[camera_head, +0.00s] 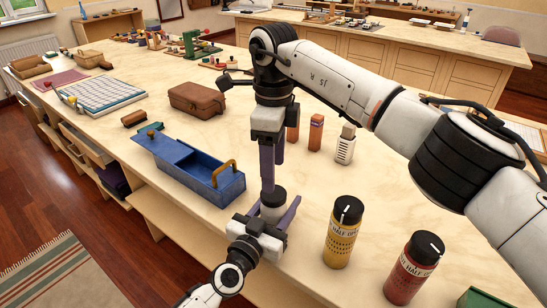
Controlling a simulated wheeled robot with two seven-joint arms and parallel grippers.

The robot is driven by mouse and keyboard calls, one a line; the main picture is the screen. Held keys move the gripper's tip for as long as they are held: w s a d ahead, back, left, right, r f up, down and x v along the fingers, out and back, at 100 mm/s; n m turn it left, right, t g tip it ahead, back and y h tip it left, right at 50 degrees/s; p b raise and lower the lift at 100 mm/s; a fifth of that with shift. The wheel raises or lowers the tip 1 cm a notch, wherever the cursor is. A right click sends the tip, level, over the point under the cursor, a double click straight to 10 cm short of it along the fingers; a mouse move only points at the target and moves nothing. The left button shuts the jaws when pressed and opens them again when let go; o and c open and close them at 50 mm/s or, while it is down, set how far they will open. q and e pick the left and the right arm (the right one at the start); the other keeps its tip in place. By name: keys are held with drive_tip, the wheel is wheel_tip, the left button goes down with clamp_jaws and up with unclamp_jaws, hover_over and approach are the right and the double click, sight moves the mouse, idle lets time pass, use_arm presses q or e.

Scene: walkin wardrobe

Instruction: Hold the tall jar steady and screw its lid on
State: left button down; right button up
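The tall jar (273,213) stands near the front edge of the table. It has a greyish body and a dark top (273,196), which appears to be its lid; how it sits on the jar cannot be told. My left gripper (270,214) comes in from below, with a purple finger on each side of the jar, and appears shut on it. My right gripper (274,178) points down from above. Its two purple fingers are apart, one nearer and one farther, with the tips just above the dark top; the near finger partly overlaps it.
A blue toolbox (185,165) with a wooden handle is close on the left. A yellow jar (343,232) and a red jar (411,268) stand to the right. Behind are a white grater-like block (345,145), orange blocks (315,132) and a brown case (197,100).

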wheel_tip(320, 180, down, 6)
drive_tip(key=shift+f, duration=0.25)
drive_tip(key=c, duration=1.1)
drive_tip(key=shift+m, duration=0.8)
drive_tip(key=o, duration=1.2)
drive_tip(key=shift+r, duration=0.1)
wheel_tip(320, 180, up, 12)
drive_tip(key=shift+f, duration=0.1)
